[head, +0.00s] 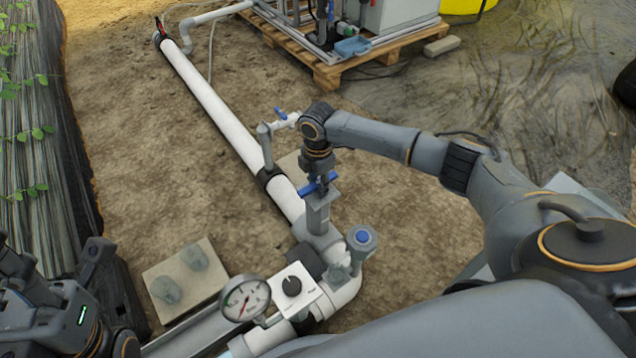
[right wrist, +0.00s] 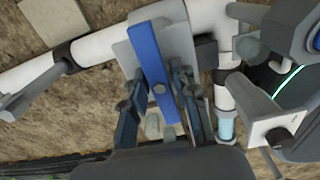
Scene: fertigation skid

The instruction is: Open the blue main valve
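The blue main valve's lever (head: 327,182) sits on a grey valve body (head: 318,214) on the white pipe. My right gripper (head: 320,178) points down over it. In the right wrist view the blue lever (right wrist: 158,80) runs between the spread fingers of my right gripper (right wrist: 160,100). A gap shows between the lever and the fingers, so the gripper looks open around it. The lever lies slantwise across the pipe.
A pressure gauge (head: 245,299), a white box with a black knob (head: 294,288) and a grey fitting with a blue cap (head: 361,239) stand close to the valve. A smaller blue-handled tap (head: 281,114) rises from the pipe (head: 215,105) farther back. Bare soil lies right of the pipe.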

